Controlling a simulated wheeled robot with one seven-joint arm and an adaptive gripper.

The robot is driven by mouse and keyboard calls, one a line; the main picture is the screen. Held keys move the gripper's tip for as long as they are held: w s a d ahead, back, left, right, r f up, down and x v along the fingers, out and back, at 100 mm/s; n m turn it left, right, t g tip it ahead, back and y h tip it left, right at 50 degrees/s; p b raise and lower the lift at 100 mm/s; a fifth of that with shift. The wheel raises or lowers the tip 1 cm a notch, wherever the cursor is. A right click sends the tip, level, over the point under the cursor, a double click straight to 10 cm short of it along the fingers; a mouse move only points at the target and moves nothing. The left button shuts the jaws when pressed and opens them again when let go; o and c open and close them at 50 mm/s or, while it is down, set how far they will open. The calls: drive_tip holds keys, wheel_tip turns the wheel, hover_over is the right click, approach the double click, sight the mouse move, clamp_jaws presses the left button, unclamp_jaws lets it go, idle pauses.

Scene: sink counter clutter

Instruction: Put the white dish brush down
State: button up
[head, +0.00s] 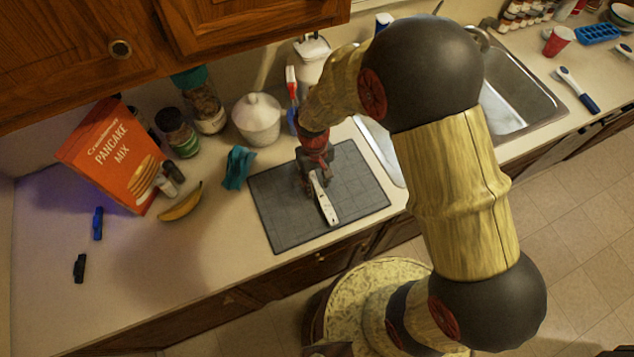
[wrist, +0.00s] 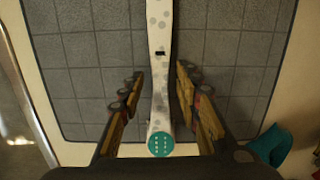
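The white dish brush (head: 323,198) lies along the grey mat in the head view, its near end toward the counter's front edge. In the wrist view, its long white handle (wrist: 159,50) has grey spots and a teal round end (wrist: 161,144). My gripper (head: 314,180) is low over the mat at the brush's far part. In the wrist view, my gripper (wrist: 159,80) is open, with one finger on each side of the handle and gaps showing between. The brush appears to rest on the grey mat (head: 280,215); exact contact is hard to tell.
A teal cloth (head: 238,167) lies left of the mat, with a white lidded jar (head: 257,119) behind it. A banana (head: 181,202) and an orange pancake mix box (head: 115,155) stand farther left. The sink (head: 515,95) is to the right. The front left counter is mostly clear.

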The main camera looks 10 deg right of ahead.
drive_tip(key=shift+r, duration=0.1)
wheel_tip(320, 180, up, 12)
drive_tip(key=w+p, duration=0.1)
wheel_tip(320, 180, up, 8)
drive_tip(key=t, duration=0.2)
hover_over(316, 181)
drive_tip(key=s+d, duration=0.1)
drive_tip(key=d, duration=0.2)
drive_tip(key=s+d+r+m+t, duration=0.1)
drive_tip(key=s+d+r, duration=0.2)
drive_tip(key=s+r, duration=0.1)
drive_tip(key=s+d+r+m+t, duration=0.1)
drive_tip(key=s+d+r+t, duration=0.1)
drive_tip(key=s+r, duration=0.3)
drive_tip(key=s+d+r+m+t, duration=0.1)
drive_tip(key=s+d+r, duration=0.3)
drive_tip(key=s+r, duration=0.1)
drive_tip(key=shift+s+d+r+m+t, duration=0.1)
drive_tip(key=shift+d+r+m+t, duration=0.2)
drive_tip(key=shift+d+r+t, duration=0.15)
drive_tip(key=shift+a, duration=0.1)
wheel_tip(316, 181, down, 10)
drive_tip(key=b, duration=1)
drive_tip(key=shift+f, duration=0.2)
